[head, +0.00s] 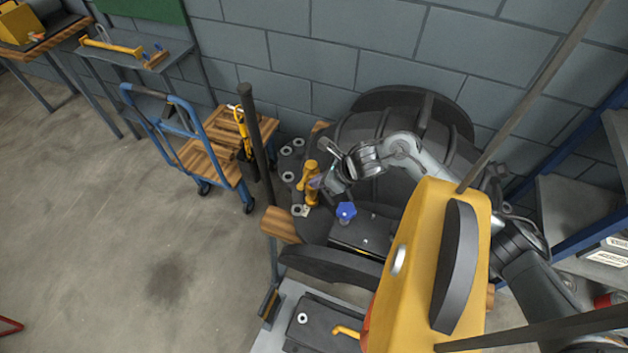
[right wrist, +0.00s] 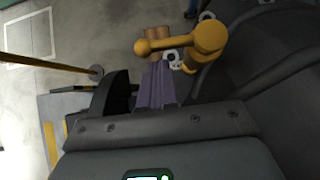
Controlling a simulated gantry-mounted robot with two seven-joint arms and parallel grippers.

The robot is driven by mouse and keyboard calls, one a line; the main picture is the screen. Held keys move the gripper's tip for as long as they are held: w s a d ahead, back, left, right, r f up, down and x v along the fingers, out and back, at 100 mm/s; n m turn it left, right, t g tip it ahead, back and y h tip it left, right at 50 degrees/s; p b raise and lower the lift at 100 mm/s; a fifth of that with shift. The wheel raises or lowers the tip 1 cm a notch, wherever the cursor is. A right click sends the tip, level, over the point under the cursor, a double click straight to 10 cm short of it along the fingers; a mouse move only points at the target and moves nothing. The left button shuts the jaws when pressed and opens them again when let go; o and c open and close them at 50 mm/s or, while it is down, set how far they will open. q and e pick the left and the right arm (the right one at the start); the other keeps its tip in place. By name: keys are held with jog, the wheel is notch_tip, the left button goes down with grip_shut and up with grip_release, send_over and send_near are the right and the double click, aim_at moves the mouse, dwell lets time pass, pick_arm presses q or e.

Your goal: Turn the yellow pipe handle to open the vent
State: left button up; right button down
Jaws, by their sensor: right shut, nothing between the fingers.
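The yellow pipe handle (head: 310,180) stands at the left end of the dark grey casing (head: 385,130). In the right wrist view the handle (right wrist: 205,38) shows a thick round body and a bar with a ball end reaching left. My right gripper (head: 318,183) is just right of the handle in the head view. In the right wrist view its purple-grey fingers (right wrist: 157,82) are closed together, with nothing between them, and their tips are close by the bar. I cannot tell whether they touch it. No vent can be made out. My left gripper is not in view.
A blue star knob (head: 346,210) sits near the gripper. A large yellow block (head: 430,265) fills the foreground and hides part of the casing. A dark upright pole (head: 256,140) stands left of the handle, with a blue cart (head: 205,150) beyond.

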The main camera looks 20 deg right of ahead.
jog(key=shift+w+a+f, duration=0.15)
jog(key=shift+w+a, duration=0.25)
jog(key=shift+a, duration=0.05)
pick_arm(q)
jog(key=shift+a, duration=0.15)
